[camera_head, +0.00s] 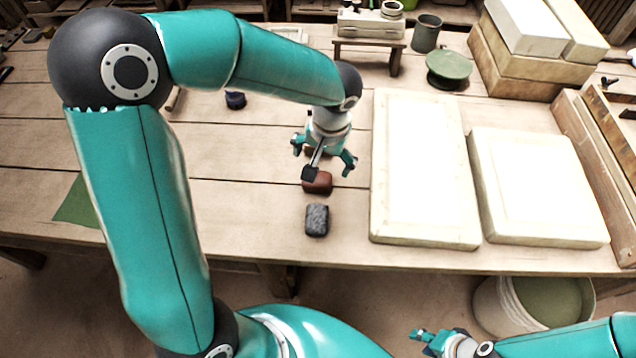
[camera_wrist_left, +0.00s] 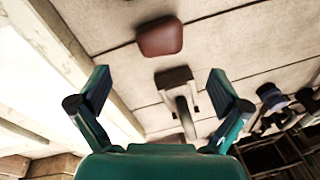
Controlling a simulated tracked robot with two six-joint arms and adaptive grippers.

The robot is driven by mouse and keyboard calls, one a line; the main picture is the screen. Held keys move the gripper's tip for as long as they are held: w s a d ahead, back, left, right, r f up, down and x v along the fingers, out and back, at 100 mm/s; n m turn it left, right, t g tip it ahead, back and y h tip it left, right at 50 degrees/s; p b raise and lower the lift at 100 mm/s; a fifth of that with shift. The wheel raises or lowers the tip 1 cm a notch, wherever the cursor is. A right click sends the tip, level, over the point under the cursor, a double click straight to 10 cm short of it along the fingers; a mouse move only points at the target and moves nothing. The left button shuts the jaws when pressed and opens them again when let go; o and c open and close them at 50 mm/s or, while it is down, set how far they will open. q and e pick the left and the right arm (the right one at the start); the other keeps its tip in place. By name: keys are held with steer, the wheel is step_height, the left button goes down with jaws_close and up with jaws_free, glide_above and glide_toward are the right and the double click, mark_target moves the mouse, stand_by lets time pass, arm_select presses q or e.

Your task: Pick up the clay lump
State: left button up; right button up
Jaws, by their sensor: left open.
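A reddish-brown clay lump (camera_head: 318,183) lies on the wooden table, just in front of my left gripper (camera_head: 322,157). In the left wrist view the lump (camera_wrist_left: 160,37) lies at the top, beyond the fingertips and roughly midway between their sides. My left gripper (camera_wrist_left: 159,84) is open and empty, with its fingers spread wide above the table. It does not touch the lump. My right gripper (camera_head: 428,339) is low at the bottom right, in front of the table; its finger spacing is unclear.
A dark grey speckled block (camera_head: 317,220) lies nearer the table's front edge. Two pale slabs (camera_head: 422,165) (camera_head: 541,185) lie to the right. A brown block-headed item with a grey handle (camera_wrist_left: 174,78) lies behind the lump. A dark blue lump (camera_head: 235,100) lies farther left.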

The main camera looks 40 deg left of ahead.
mark_target(318, 182)
arm_select(q)
steer(key=f, duration=0.3)
steer(key=a+f, duration=0.1)
steer(key=f, duration=0.5)
steer(key=shift+w+a+f, duration=0.15)
steer(key=shift+w+a, duration=0.05)
steer(key=shift+w, duration=0.2)
steer(key=c, duration=1.4)
